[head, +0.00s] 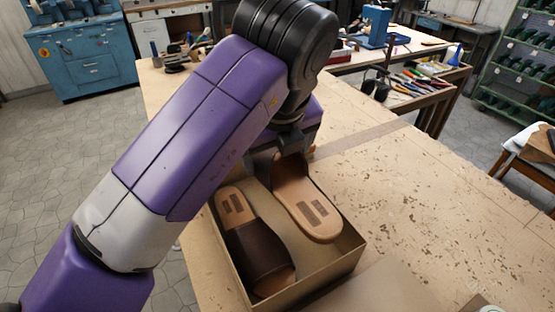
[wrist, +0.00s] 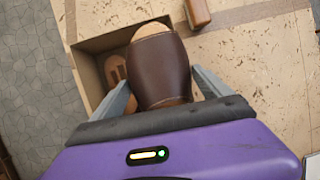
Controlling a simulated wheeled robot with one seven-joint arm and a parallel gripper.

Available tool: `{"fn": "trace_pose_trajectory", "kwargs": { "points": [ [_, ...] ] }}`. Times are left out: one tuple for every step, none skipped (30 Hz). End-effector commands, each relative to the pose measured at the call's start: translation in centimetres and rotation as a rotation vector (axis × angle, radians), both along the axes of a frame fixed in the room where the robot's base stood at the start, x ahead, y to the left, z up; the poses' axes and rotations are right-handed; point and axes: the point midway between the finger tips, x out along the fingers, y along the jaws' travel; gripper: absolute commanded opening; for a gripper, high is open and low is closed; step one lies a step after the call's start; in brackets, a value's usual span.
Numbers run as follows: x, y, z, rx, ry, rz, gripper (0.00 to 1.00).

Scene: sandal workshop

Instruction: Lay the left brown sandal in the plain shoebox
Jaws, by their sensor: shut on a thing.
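The plain shoebox (head: 325,278) stands open on the workbench, a brown cardboard box. One brown sandal (head: 258,250) lies inside along its left side, its tan footbed showing. My gripper (head: 289,150) is shut on another brown sandal (head: 318,217), which is tilted over the right half of the box. In the wrist view, this held sandal's dark strap (wrist: 160,72) sits between my two fingers, and the box wall (wrist: 90,76) shows to its left. I cannot tell whether the held sandal touches the box floor. My arm partly hides the box's far end.
A flat tan panel (head: 385,290) lies in front of the box. The workbench (head: 430,200) is clear to the right. A small brown block (wrist: 197,12) lies beyond the box. Tool trays (head: 420,82) and a blue cabinet (head: 85,55) stand farther back.

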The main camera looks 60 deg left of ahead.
Motion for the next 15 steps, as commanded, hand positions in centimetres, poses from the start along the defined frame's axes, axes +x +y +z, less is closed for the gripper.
{"fn": "trace_pose_trajectory", "kwargs": {
  "points": [
    [0.01, 0.03, 0.12, 0.002, -0.001, 0.000, 0.29],
    [0.01, 0.02, 0.18, 0.002, -0.001, 0.000, 0.29],
    [0.01, 0.02, 0.22, 0.002, -0.001, 0.000, 0.29],
    [0.01, 0.02, 0.22, 0.002, -0.001, 0.000, 0.29],
    [0.02, 0.02, 0.22, 0.002, -0.001, 0.000, 0.29],
    [0.01, 0.01, 0.20, 0.002, -0.001, 0.000, 0.29],
    [0.02, 0.01, 0.15, 0.002, -0.001, 0.000, 0.29],
    [0.02, 0.01, 0.07, 0.001, -0.001, 0.000, 0.29],
    [0.02, 0.01, -0.06, 0.001, -0.001, 0.000, 0.29],
    [0.02, 0.00, -0.15, 0.001, -0.001, 0.000, 0.29],
    [0.02, 0.00, -0.24, 0.001, -0.001, 0.000, 0.29],
    [0.03, 0.00, -0.34, 0.001, -0.001, 0.000, 0.29],
    [0.03, -0.01, -0.43, 0.001, -0.001, 0.000, 0.29],
    [0.03, -0.02, -0.52, 0.000, -0.001, 0.000, 0.29],
    [0.03, -0.01, -0.63, 0.000, -0.002, -0.001, 0.29]
  ]
}}
